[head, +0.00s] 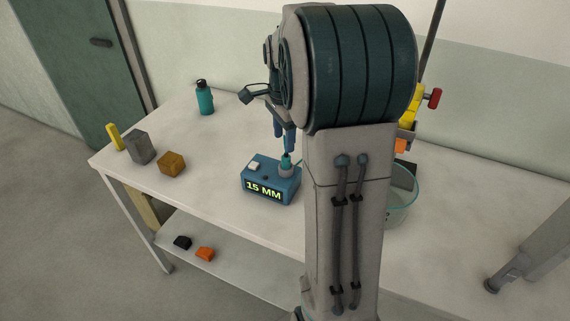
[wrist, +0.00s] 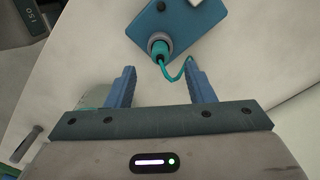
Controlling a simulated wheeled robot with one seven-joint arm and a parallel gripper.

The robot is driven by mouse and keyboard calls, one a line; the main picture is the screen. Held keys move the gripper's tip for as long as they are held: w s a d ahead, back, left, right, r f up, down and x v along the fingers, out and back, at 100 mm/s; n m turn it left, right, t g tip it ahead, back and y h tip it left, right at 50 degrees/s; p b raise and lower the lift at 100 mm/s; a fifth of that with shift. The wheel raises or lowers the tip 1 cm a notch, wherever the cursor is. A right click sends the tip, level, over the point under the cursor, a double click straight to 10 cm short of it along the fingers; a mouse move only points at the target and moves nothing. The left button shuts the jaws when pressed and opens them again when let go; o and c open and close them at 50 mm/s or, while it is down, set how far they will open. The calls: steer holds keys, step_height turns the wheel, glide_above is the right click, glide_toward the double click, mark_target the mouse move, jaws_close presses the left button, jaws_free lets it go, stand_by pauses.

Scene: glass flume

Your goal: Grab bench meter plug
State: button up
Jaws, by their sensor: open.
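The bench meter (head: 270,185) is a blue box on the table with a lit display reading "15 MM". Its plug (head: 286,160) is teal and sits upright in a grey round socket on the meter's top. In the wrist view the plug (wrist: 160,51) shows in the grey socket, with a teal cord curving off to the right. My gripper (head: 288,143) is above the plug, with blue fingers. In the wrist view my gripper (wrist: 162,72) is open and empty, its fingers apart, with the plug just beyond and between the fingertips.
A teal bottle (head: 204,98), a grey block (head: 140,147), a brown block (head: 172,163) and a yellow item (head: 114,136) stand on the table (head: 215,215) to the left. A clear round vessel (head: 402,195) is partly hidden behind my arm. Black and orange pieces lie on the lower shelf (head: 235,262).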

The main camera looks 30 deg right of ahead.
mark_target(286, 156)
steer(key=f, duration=0.5)
steer(key=f+p, duration=0.1)
steer(key=f, duration=0.1)
steer(key=shift+d+f, duration=0.25)
steer(key=shift+f, duration=0.05)
jaws_close()
